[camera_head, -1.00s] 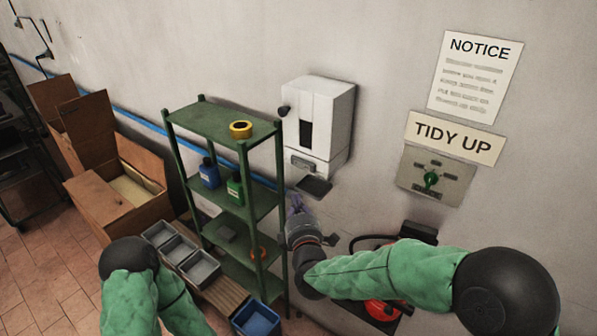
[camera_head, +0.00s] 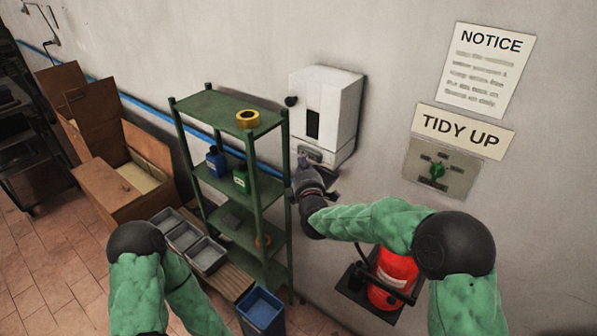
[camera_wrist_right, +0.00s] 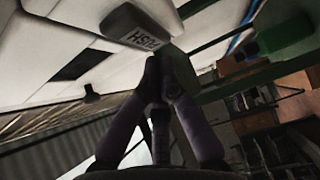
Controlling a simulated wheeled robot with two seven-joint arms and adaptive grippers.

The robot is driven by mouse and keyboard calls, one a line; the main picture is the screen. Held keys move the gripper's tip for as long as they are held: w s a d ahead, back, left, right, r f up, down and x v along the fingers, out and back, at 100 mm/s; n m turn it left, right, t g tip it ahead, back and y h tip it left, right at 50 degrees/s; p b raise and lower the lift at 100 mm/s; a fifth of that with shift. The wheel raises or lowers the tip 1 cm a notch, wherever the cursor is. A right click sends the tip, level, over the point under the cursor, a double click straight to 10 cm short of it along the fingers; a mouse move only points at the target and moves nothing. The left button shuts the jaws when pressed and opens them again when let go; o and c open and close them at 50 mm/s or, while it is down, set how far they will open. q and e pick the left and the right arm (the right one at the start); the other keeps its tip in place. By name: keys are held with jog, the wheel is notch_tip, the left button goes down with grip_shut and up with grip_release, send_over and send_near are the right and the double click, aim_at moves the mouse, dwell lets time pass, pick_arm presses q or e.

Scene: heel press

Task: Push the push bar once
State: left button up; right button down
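A white dispenser (camera_head: 338,112) hangs on the wall right of the green shelf. Its grey push bar (camera_head: 309,155) is at its lower front and reads PUSH in the right wrist view (camera_wrist_right: 137,28). My right gripper (camera_head: 302,166) is just below and in front of the bar, hiding part of it. In the right wrist view its fingers (camera_wrist_right: 163,62) come together at the tips, shut and apparently empty. The tips are right by the bar's edge; I cannot tell if they touch it. My left arm shows at the lower left, but its gripper is out of view.
The green shelf (camera_head: 251,206) stands close left of my right gripper, with yellow tape (camera_head: 247,119) and bottles on it. A red extinguisher (camera_head: 392,272) is below my right arm. A blue bin (camera_head: 261,312) is on the floor.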

aim_at(309, 155)
jog(key=shift+w+d, duration=0.35)
jog(key=shift+w, duration=0.1)
jog(key=shift+w+d+b, duration=0.35)
jog(key=shift+w+d, duration=0.25)
jog(key=shift+w, duration=0.15)
jog(key=shift+r, duration=0.2)
jog(key=shift+d, duration=0.1)
